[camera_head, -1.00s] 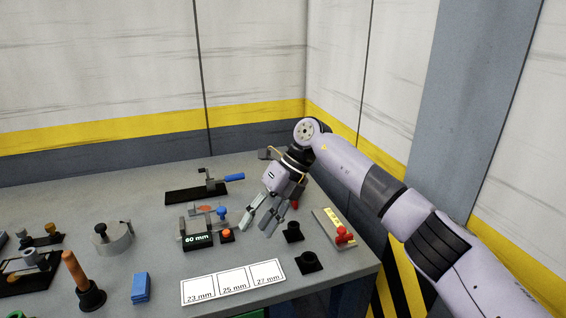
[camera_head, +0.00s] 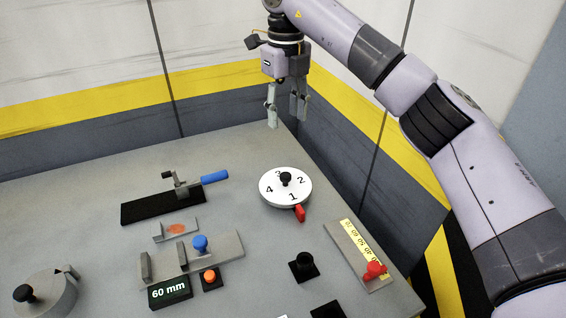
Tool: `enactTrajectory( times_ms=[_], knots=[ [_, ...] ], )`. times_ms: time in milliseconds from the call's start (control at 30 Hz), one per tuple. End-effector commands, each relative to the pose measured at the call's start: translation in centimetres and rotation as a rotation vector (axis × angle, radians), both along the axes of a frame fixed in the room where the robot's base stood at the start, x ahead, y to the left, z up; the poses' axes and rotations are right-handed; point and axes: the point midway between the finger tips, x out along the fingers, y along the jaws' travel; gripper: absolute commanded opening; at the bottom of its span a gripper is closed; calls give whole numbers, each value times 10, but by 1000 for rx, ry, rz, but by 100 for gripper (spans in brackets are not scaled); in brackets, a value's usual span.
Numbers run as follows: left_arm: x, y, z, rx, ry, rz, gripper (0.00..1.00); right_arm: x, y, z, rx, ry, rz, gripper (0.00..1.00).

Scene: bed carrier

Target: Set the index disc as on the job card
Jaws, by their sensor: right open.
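The index disc (camera_head: 269,193) is a white round disc with the numbers 1, 2, 3 and 4 and a black knob (camera_head: 286,179) at its middle. It lies flat near the back right of the bench. A red pointer (camera_head: 300,213) sticks out at its front edge, beside the number 1. My right gripper (camera_head: 284,121) is open and empty, pointing down above and behind the disc, apart from it. My left gripper is not in view. No job card shows in the current view.
Left of the disc stands a clamp with a blue handle (camera_head: 214,178). In front are a gauge reading 60 mm (camera_head: 170,291), an orange button (camera_head: 210,275), a black post (camera_head: 304,264) and a scale with a red knob (camera_head: 374,270). Walls stand behind and right.

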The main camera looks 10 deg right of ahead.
Motion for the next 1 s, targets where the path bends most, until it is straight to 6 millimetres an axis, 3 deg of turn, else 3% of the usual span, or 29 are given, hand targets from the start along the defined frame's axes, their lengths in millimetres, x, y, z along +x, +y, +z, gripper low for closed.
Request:
enactTrajectory(
  times_ms=[267,600,800,1000],
  knots=[
    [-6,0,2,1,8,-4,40,-1,0,-57,2,5,-1,44],
    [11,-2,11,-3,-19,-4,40,-1,0,-128,1,4,-2,44],
    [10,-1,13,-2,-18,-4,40,-1,0,-154,2,2,-1,44],
    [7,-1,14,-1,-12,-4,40,-1,0,-163,2,1,0,44]
  ],
)
